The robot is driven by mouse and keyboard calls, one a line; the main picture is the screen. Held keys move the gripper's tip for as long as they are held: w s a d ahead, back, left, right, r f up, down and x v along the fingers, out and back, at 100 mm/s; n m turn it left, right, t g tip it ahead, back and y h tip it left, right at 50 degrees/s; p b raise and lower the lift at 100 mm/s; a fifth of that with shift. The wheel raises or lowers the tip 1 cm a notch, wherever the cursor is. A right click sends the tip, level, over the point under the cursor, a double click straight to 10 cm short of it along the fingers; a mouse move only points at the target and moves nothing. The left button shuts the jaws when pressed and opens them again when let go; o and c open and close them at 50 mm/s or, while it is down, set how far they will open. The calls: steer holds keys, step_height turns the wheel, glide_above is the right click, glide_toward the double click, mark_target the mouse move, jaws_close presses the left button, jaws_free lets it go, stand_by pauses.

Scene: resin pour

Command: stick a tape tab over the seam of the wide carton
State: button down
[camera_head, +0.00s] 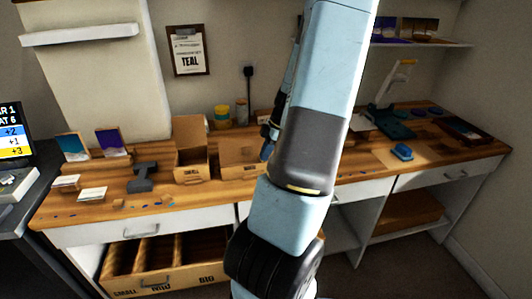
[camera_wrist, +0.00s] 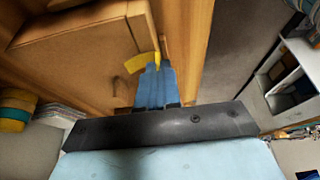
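The brown wide carton (camera_head: 240,172) stands on the wooden bench, its right part hidden behind my arm. A large part of it fills the upper left of the wrist view (camera_wrist: 75,50). My gripper (camera_wrist: 154,70) has its blue fingers close together at the carton's edge. A yellow tape tab (camera_wrist: 140,62) sits at the fingertips, apparently pinched, and sticks out to the left over the cardboard. I cannot tell whether the tab touches the carton. In the head view only a bit of my gripper (camera_head: 267,151) shows beside my arm.
A second, open carton (camera_head: 192,165) stands close left of the wide one. A dark tape dispenser-like tool (camera_head: 143,178) lies farther left. A blue object (camera_head: 402,152) and a press-like stand (camera_head: 392,115) are at right.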

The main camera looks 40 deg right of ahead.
steer(key=shift+f, duration=0.35)
stand_by(0.7)
steer(key=c, duration=1.8)
jaws_free()
steer(key=o, duration=0.5)
steer(key=shift+o, duration=0.2)
steer(key=shift+r, duration=0.1)
steer(key=shift+r, duration=3.95)
